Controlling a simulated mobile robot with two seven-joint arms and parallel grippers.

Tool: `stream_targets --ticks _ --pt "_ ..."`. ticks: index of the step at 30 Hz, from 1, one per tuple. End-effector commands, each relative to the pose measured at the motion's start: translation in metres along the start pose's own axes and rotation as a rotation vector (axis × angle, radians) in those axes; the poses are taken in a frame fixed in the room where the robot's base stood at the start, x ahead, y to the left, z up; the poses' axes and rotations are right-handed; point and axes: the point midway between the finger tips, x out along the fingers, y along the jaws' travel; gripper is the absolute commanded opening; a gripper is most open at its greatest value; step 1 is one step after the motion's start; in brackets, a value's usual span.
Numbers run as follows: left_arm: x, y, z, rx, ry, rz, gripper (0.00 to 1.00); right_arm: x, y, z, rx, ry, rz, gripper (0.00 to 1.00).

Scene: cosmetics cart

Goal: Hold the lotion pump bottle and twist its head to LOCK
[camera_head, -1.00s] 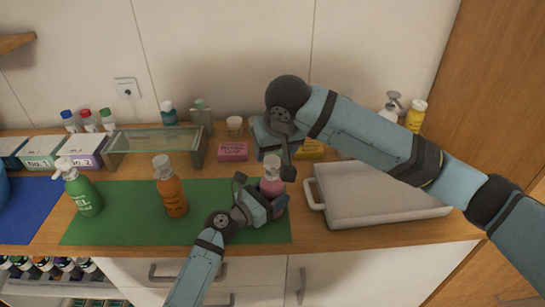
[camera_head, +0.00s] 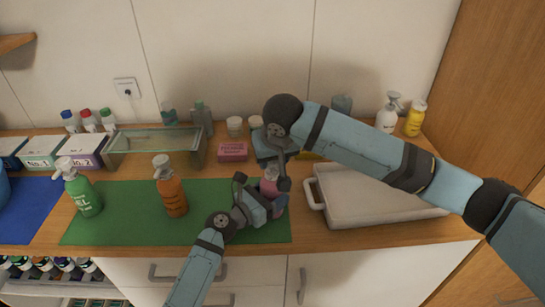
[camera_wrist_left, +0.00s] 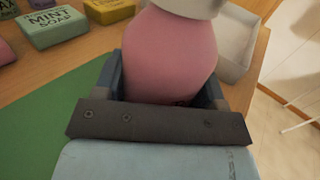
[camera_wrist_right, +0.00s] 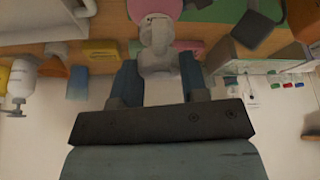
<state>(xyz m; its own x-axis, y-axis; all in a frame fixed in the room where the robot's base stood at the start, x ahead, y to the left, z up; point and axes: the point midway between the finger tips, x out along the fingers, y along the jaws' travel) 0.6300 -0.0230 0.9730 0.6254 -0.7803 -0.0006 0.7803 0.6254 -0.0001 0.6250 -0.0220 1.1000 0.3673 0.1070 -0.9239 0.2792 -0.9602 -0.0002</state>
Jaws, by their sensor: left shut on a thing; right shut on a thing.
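The pink lotion pump bottle (camera_head: 268,188) stands upright at the right end of the green mat (camera_head: 130,228). My left gripper (camera_head: 266,206) is shut around its body, and the pink body fills the space between the fingers in the left wrist view (camera_wrist_left: 170,55). My right gripper (camera_head: 281,178) comes down from above and behind. It is shut on the bottle's white pump head (camera_wrist_right: 158,58), which sits between its fingers in the right wrist view. In the head view the right gripper mostly hides the pump head, so its turn angle cannot be told.
An orange pump bottle (camera_head: 172,196) and a green one (camera_head: 86,194) stand on the mat to the left. A white tray (camera_head: 350,214) lies close on the right. Soap boxes, such as a pink one (camera_head: 232,151), and a glass-topped stand (camera_head: 113,151) are behind.

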Motion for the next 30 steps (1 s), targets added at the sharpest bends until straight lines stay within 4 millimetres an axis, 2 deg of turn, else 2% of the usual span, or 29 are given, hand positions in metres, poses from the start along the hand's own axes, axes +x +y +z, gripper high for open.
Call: stream_targets --ticks 8,14,30 --pt "0.0 0.0001 0.0005 0.0 -0.001 0.0 0.33 -0.0002 0.0003 0.0 -0.026 -0.001 -0.011 0.17" --pt "0.0 0.0002 0.0005 0.0 -0.001 0.0 0.33 0.0001 0.0006 0.0004 -0.114 -0.003 -0.05 0.17" --pt "0.0 0.0003 0.0005 0.0 -0.001 0.001 0.33 0.0001 0.0025 -0.0007 -0.564 -0.002 -0.236 0.17"
